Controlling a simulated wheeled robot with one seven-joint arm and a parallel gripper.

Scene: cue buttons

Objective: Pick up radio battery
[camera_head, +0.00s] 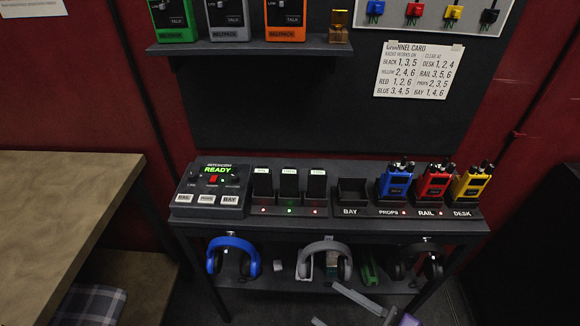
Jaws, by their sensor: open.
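Three dark battery packs with pale tops stand in a charger (250,212) on the black counter: a left battery (262,183), a middle battery (289,184) and a right battery (316,185). The charger lights below the left and right ones are red, and the one below the middle one is green. My gripper (327,304) shows at the bottom edge, its two grey fingers apart and empty. It is low, below the counter front and clear of the batteries. Much of its body is cut off.
Right of the charger are an empty BAY slot (353,190) and blue (395,184), red (433,184) and yellow (470,184) radios. An intercom (212,185) reads READY. Headphones (233,257) hang below the counter edge. A wooden table (55,210) stands left.

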